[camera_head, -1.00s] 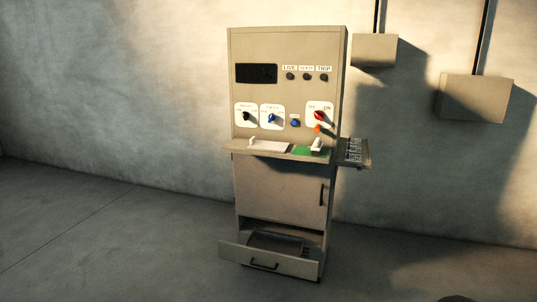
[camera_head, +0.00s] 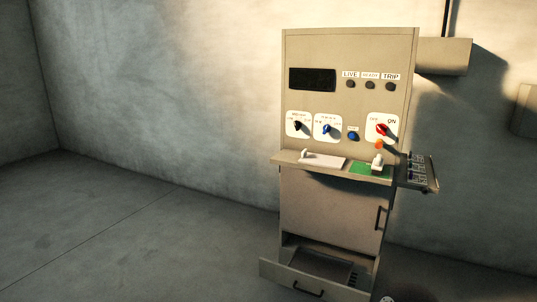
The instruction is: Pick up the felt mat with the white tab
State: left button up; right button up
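A cabinet (camera_head: 340,212) stands against the wall, right of centre. On its narrow shelf lie two flat pieces: a green mat-like piece (camera_head: 365,169) on the right and a pale pinkish-white one (camera_head: 328,162) to its left. A small white upright part (camera_head: 377,159) stands at the green piece, and another white part (camera_head: 304,155) at the pale one's left end. I cannot tell from here which is felt, or whether either white part is a tab. Neither gripper shows clearly.
The cabinet's bottom drawer (camera_head: 308,284) is pulled out with a dark flat thing (camera_head: 322,268) inside. A side tray (camera_head: 420,173) sticks out on the right. Knobs, including a red one (camera_head: 381,130), are above the shelf. The floor (camera_head: 130,240) on the left is clear.

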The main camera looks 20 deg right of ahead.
aim_at(329, 162)
jog(key=u, duration=0.35)
jog(key=i, duration=1.2)
jog(key=z, duration=0.45)
jog(key=i, duration=1.4)
jog(key=z, duration=0.85)
